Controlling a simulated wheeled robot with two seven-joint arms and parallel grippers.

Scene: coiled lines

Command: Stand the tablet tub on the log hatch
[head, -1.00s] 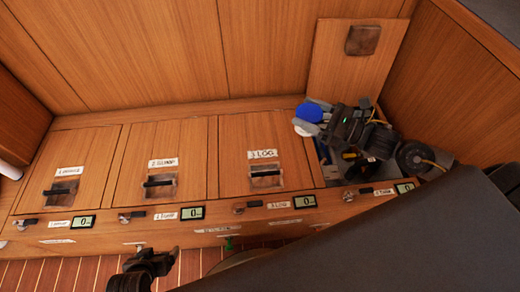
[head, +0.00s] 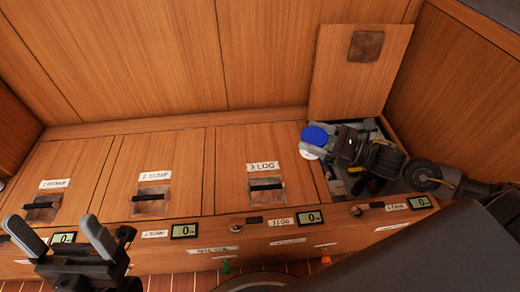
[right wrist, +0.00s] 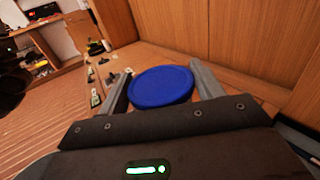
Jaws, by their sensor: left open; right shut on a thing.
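The tablet tub has a blue lid (head: 315,135) and a white body, part of which shows below the lid. My right gripper (head: 329,147) is shut on the tub and holds it near the left edge of the open locker, to the right of the log hatch. In the right wrist view the blue lid (right wrist: 162,87) sits between the two fingers. The log hatch (head: 235,165) is a closed wooden lid labelled "3 LOG", with a recessed dark handle; its top is bare. My left gripper (head: 56,232) is open and empty at the lower left, before the hatches.
An open locker (head: 393,187) lies under my right arm, its hatch (head: 345,85) raised against the back wall. Two closed hatches, the sump hatch (head: 155,160) and another (head: 55,165), lie left of the log hatch. Latches and small displays (head: 308,218) line the front face.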

